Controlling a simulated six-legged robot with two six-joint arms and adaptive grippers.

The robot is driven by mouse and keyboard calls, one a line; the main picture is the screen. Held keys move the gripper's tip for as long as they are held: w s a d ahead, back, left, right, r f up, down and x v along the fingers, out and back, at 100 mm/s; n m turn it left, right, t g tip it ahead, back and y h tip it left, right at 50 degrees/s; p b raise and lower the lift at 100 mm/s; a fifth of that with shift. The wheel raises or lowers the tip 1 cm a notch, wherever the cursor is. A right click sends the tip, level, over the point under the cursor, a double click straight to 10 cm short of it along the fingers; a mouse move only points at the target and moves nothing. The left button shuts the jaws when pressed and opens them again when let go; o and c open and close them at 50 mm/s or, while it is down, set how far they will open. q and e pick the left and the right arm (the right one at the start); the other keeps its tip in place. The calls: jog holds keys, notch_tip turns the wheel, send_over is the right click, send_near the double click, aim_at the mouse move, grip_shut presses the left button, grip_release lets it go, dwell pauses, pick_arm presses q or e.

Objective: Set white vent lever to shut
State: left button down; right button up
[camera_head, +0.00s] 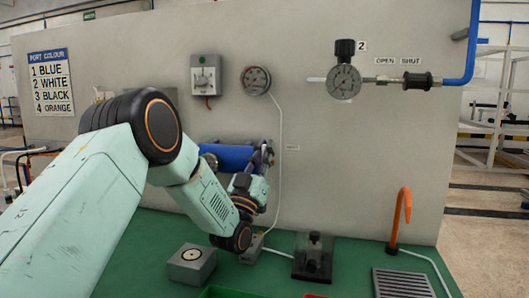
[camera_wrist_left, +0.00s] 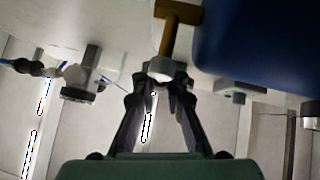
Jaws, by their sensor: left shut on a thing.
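My left gripper (camera_head: 265,155) is at the grey wall panel, at the right end of a blue cylinder. In the left wrist view its two fingers (camera_wrist_left: 160,88) are closed on the pale round end (camera_wrist_left: 160,70) of a short lever with a brown stem (camera_wrist_left: 178,32). This looks like the white vent lever. In the head view the lever is mostly hidden by my gripper, so I cannot tell its setting. The words OPEN and SHUT (camera_head: 398,61) are on the panel at the upper right. My right gripper is not in view.
The blue cylinder (camera_head: 228,157) is close beside the gripper, also in the left wrist view (camera_wrist_left: 260,45). An orange hook (camera_head: 400,215) stands on the green bench (camera_head: 345,268).

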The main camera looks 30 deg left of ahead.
pick_arm(q)
jog(key=c, duration=1.4)
grip_release()
jog(key=shift+a, duration=0.1)
jog(key=shift+o, duration=0.2)
jog(key=shift+s+f, duration=0.2)
jog(key=shift+f, duration=0.05)
jog(key=s+d+f, duration=0.1)
jog(key=s, duration=1.2)
jog(key=shift+s+f, duration=0.2)
jog(key=shift+s, duration=0.2)
